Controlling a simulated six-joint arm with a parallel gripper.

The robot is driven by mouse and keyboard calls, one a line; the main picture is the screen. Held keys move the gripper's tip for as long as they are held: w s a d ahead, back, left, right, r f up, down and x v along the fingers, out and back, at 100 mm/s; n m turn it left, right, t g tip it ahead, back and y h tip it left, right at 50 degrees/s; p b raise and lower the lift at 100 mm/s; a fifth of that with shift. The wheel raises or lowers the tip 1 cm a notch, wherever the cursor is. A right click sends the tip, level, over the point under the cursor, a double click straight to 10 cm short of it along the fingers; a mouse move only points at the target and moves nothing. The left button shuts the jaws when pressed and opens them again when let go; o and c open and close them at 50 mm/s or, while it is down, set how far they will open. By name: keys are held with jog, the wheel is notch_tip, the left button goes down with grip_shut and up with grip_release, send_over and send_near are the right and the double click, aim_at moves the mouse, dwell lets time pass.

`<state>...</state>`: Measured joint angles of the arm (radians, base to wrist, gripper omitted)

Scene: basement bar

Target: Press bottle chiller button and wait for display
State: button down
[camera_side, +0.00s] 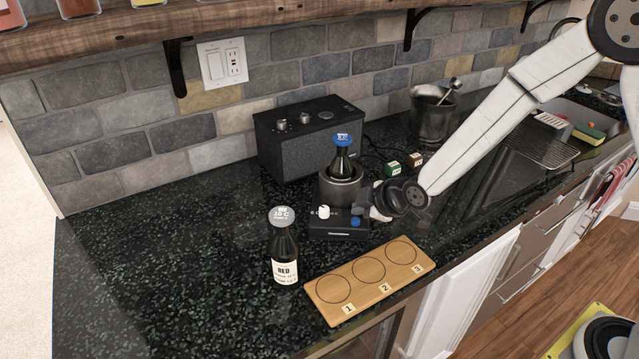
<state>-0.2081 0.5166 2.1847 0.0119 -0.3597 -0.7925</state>
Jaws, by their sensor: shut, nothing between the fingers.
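The bottle chiller (338,188) is a dark cylinder in the middle of the counter. A dark bottle with a blue cap disc (343,140) stands in it. At the chiller's front is a low black control box (330,230) with a white knob (323,212) and a small blue part (356,221). Its display is too small to read. My gripper (372,214) is shut and empty, with its tips low at the right side of the control box. I cannot tell whether they touch it; the button is not clearly seen.
A bottle labelled RED (285,255) with a grey cap disc stands front left. A wooden board (335,290) with circles numbered 1 to 3 lies at the front edge. A black speaker (290,150), small green and brown blocks, and a dark bucket (432,115) stand behind. The left counter is clear.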

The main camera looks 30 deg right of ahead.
aim_at(360, 221)
jog(key=shift+f, duration=0.2)
jog(key=shift+f, duration=0.25)
jog(key=shift+f, duration=0.4)
dwell(0.9)
jog(key=shift+r, duration=0.1)
dwell(0.3)
jog(key=shift+r, duration=0.75)
jog(key=shift+r, duration=0.15)
jog(key=shift+r, duration=2.35)
